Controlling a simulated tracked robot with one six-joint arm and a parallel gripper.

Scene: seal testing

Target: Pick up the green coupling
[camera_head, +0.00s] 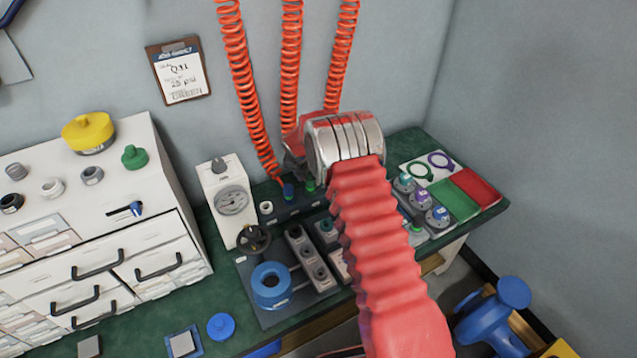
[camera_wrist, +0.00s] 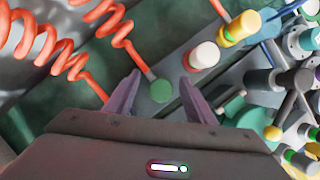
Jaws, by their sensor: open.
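A small green round part (camera_wrist: 160,91), which looks like the green coupling, shows in the wrist view at the lower end of an orange coiled hose. My gripper (camera_wrist: 160,79) is open, with one purple-grey finger on each side of this part; I see no contact. In the head view a small green piece (camera_head: 310,185) shows on the dark block at the back of the bench, next to a blue one (camera_head: 288,191). My gripper (camera_head: 293,153) is just above them, mostly hidden behind my wrist.
Orange coiled hoses (camera_head: 290,60) hang close to my gripper. White and yellow cylindrical parts (camera_wrist: 205,55) stand to its right in the wrist view. A gauge box (camera_head: 231,202) and a blue ring-shaped part (camera_head: 271,285) are on the bench. A green knob-like part (camera_head: 134,157) sits on the white cabinet.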

